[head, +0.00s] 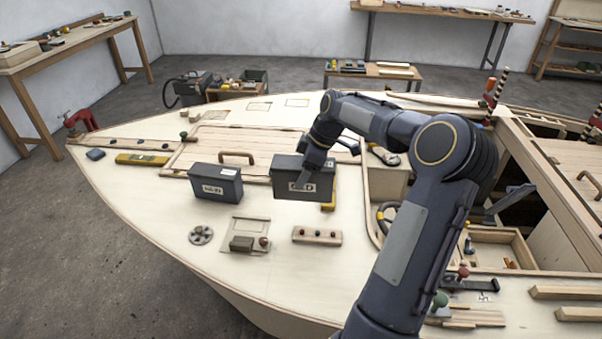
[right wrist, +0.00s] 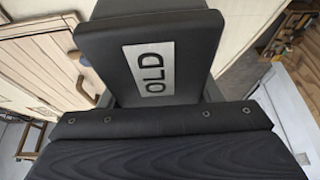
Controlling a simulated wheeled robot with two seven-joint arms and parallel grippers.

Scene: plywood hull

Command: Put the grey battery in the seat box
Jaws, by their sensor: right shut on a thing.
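My right gripper (head: 314,174) is shut on a dark grey battery (head: 284,181), over the plywood deck. In the right wrist view this battery (right wrist: 185,30) fills the space ahead of the jaws, with a pale label reading OLD. I cannot tell whether its base touches the deck. A second dark grey battery (head: 213,184) stands upright on the deck to its left, apart from it; its label is too small to read. An open wooden compartment (head: 522,246) in the hull at the right may be the seat box; my right arm partly hides that area. My left gripper is not in view.
A wooden block with knobs (head: 317,236), a round grey disc (head: 201,235) and a small hatch plate (head: 246,226) lie on the near deck. A yellow level (head: 142,159) and a red clamp (head: 80,121) are at the left. A yellow item sits beside the held battery.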

